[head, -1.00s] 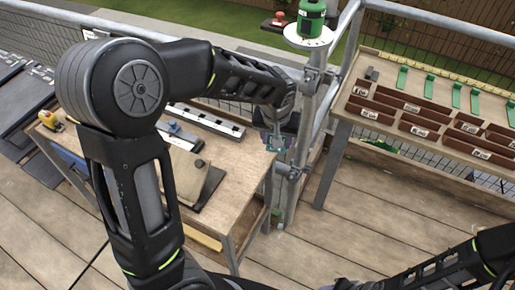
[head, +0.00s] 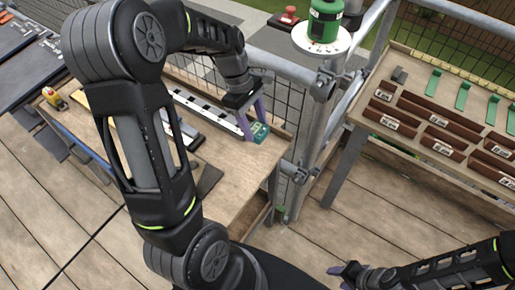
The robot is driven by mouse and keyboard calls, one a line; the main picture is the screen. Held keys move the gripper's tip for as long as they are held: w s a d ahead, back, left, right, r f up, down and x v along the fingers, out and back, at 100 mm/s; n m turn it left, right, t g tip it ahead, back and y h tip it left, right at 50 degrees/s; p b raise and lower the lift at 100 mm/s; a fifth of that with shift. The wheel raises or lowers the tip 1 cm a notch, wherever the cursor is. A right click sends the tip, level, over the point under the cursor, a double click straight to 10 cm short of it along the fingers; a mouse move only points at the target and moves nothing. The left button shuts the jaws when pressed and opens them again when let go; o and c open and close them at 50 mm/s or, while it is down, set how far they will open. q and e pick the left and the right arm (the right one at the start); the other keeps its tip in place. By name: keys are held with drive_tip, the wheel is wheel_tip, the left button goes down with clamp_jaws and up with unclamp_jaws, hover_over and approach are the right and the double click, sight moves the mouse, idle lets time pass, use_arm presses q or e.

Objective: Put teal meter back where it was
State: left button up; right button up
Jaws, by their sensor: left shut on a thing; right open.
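The teal meter (head: 259,131) is a small box with a light face, at the right end of the wooden workbench (head: 235,180). My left gripper (head: 250,122) points down at it, with its purple fingers shut on it. The meter is at or just above the bench top; I cannot tell whether it touches. Part of it is hidden by the fingers. My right gripper (head: 340,270) is open and empty, low at the bottom right over the deck.
A long white-and-black bar (head: 205,112) lies on the bench beside the meter. Scaffold poles (head: 316,130) stand right of the bench, bearing a green device (head: 325,22) on a white disc. A second table (head: 400,70) holds brown trays and green strips.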

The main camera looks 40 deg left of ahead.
use_arm(q)
wheel_tip(320, 180, down, 6)
drive_tip(key=shift+r, duration=0.25)
drive_tip(key=shift+f+p, duration=0.35)
drive_tip(key=shift+f, duration=1.55)
drive_tip(key=shift+f, duration=0.15)
drive_tip(key=o, duration=1.4)
drive_tip(key=b+v, duration=0.1)
drive_tip(key=v, duration=1.1)
drive_tip(key=shift+s, duration=0.1)
